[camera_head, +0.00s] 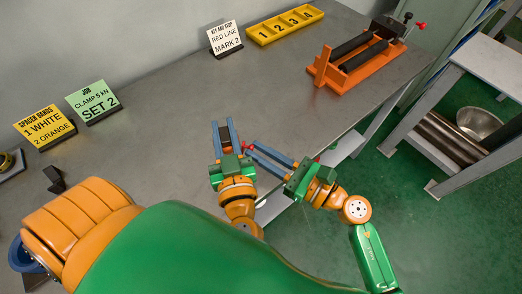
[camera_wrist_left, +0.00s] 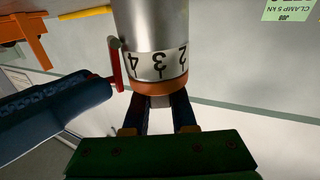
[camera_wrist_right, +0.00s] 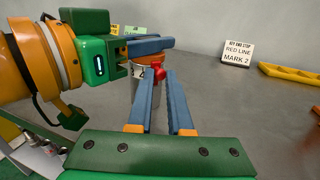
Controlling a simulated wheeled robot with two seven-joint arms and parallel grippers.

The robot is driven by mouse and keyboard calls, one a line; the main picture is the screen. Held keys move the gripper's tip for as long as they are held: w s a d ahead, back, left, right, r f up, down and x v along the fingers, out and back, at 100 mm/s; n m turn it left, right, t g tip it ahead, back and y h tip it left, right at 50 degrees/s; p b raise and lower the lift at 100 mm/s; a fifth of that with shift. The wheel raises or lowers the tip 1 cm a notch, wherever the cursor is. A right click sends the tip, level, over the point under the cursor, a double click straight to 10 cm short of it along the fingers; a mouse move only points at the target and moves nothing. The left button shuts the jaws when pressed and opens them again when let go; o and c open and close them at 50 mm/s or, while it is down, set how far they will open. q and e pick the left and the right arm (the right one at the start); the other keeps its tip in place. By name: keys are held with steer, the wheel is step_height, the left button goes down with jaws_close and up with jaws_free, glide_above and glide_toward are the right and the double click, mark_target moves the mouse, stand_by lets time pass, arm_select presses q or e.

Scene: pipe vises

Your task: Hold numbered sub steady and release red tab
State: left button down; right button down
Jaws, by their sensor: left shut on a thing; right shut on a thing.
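The numbered sub (camera_wrist_left: 150,30) is a silver cylinder with a white band reading 2, 3 and 4, upside down in the left wrist view, and an orange ring. My left gripper (camera_head: 227,132) is shut on it at the orange ring; its fingers partly hide it in the head view. The red tab (camera_wrist_left: 116,65) is a thin red bar beside the sub's wall. It also shows in the right wrist view (camera_wrist_right: 158,73), at the fingertips of my right gripper (camera_wrist_right: 159,80), which is shut on it. The right fingers come in from the side, close to the left gripper.
An orange vise (camera_head: 345,72) with black rollers stands at the table's far right. A yellow numbered tray (camera_head: 284,24) and sign cards (camera_head: 225,38) line the back. The grey tabletop (camera_head: 170,130) around the grippers is clear. A shelf (camera_head: 450,140) holds pipes and a bowl.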

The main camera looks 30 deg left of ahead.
steer(key=shift+d+f+m+y, duration=0.15)
steer(key=shift+f+m+y, duration=0.3)
steer(key=shift+y, duration=0.25)
steer(key=shift+d+f+m+t+y, duration=0.1)
steer(key=shift+f+m+t+y, duration=0.2)
steer(key=shift+y, duration=0.3)
steer(key=shift+d+f+m+t+y, duration=0.1)
steer(key=shift+f+m+t+y, duration=0.15)
steer(key=shift+y, duration=0.35)
steer(key=c, duration=0.8)
jaws_free()
steer(key=shift+w, duration=0.1)
steer(key=shift+c, duration=0.2)
steer(key=shift+r, duration=0.1)
steer(key=v, duration=1.2)
